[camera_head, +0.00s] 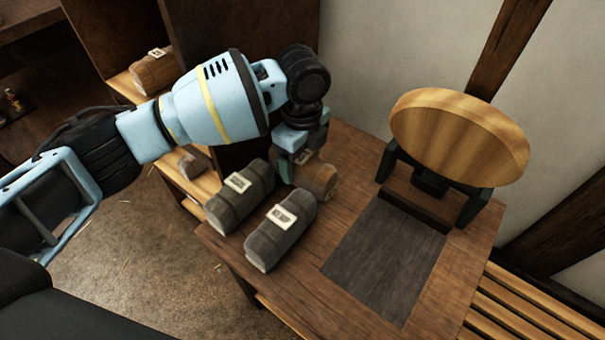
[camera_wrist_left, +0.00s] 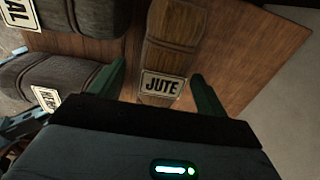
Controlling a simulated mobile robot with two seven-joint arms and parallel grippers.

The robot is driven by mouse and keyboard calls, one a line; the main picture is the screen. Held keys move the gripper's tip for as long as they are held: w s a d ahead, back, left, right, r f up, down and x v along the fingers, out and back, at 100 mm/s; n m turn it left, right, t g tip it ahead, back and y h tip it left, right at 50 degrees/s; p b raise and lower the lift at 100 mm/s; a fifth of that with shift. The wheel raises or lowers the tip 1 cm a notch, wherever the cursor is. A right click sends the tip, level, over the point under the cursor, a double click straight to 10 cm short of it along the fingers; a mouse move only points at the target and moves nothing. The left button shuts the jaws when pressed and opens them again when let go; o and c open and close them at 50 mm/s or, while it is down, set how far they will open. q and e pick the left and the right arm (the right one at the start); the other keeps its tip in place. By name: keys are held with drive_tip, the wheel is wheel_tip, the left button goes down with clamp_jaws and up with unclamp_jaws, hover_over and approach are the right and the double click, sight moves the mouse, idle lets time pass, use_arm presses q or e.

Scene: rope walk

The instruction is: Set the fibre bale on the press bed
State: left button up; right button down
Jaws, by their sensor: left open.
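In the left wrist view the brown bale (camera_wrist_left: 172,32) carries a JUTE label. There my left gripper (camera_wrist_left: 160,88) is open, one green finger on each side of the bale's labelled end; contact is not clear. Two dark grey bales, one on the left (camera_head: 240,194) and one nearer (camera_head: 281,230), lie beside it with white labels. A dark flat rectangle (camera_head: 385,262), apparently the press bed, is bare. My right gripper is not in view.
A large round wooden disc (camera_head: 460,135) on dark uprights stands behind the dark rectangle. Another brown bale (camera_head: 153,72) sits on a shelf at the upper left. A slatted bench (camera_head: 520,310) lies to the right. A wall closes the back.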

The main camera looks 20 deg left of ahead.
sight(302, 167)
use_arm(q)
drive_tip(key=shift+w+f+b, duration=0.15)
drive_tip(key=shift+f+b, duration=0.75)
drive_tip(key=shift+f, duration=1.75)
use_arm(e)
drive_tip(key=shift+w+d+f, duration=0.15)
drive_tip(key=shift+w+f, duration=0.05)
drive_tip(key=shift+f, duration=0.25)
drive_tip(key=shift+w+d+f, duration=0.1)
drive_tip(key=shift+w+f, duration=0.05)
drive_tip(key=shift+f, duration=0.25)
use_arm(q)
drive_tip(key=shift+c, duration=0.3)
